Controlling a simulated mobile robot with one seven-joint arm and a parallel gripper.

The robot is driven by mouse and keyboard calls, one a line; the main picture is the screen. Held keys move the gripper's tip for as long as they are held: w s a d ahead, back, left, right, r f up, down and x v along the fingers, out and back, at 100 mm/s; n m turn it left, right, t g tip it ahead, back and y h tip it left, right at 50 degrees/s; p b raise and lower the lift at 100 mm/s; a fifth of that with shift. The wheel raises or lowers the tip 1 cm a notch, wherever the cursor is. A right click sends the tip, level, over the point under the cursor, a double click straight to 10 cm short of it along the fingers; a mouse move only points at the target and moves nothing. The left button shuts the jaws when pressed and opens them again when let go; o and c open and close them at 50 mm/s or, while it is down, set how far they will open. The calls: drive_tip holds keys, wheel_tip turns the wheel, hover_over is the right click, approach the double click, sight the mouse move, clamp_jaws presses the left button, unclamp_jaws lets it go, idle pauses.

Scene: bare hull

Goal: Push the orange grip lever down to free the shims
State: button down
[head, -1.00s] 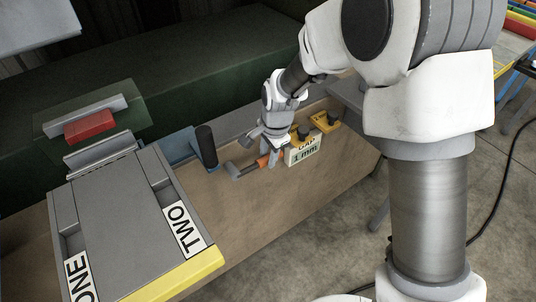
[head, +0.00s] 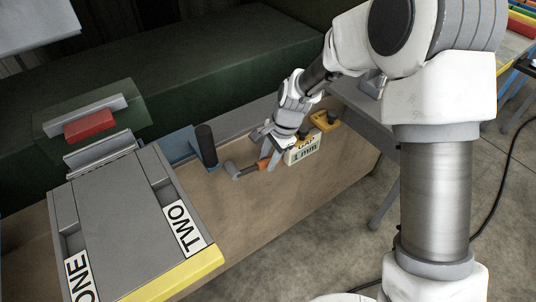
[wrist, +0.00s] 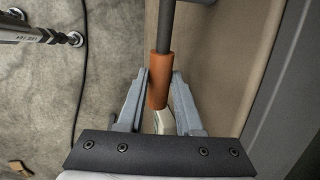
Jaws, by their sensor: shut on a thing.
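The orange grip (head: 264,163) is at the right end of a short grey lever (head: 246,170) above the brown bench top. My gripper (head: 265,150) comes down from the upper right and is shut on the grip. In the wrist view the orange grip (wrist: 160,80) lies between the two fingers of my gripper (wrist: 161,78), and its dark rod runs up out of frame. In the head view the fingers partly hide the grip. I cannot make out the shims for certain.
A pale block marked 1 mm (head: 303,151) stands just right of the grip, with a yellow piece (head: 326,121) behind it. A black upright handle (head: 206,145) is to the left. The grey tray (head: 120,215) marked ONE and TWO is at front left. A red block (head: 90,126) sits behind it.

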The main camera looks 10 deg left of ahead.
drive_tip(key=shift+s+f+g+y, duration=0.1)
drive_tip(key=shift+f+g+y, duration=0.8)
drive_tip(key=shift+f, duration=0.25)
drive_tip(key=c, duration=0.6)
unclamp_jaws()
drive_tip(key=p+v, duration=0.3)
drive_tip(key=v, duration=1.4)
drive_tip(key=shift+r+p, duration=0.25)
drive_tip(key=shift+p, duration=0.05)
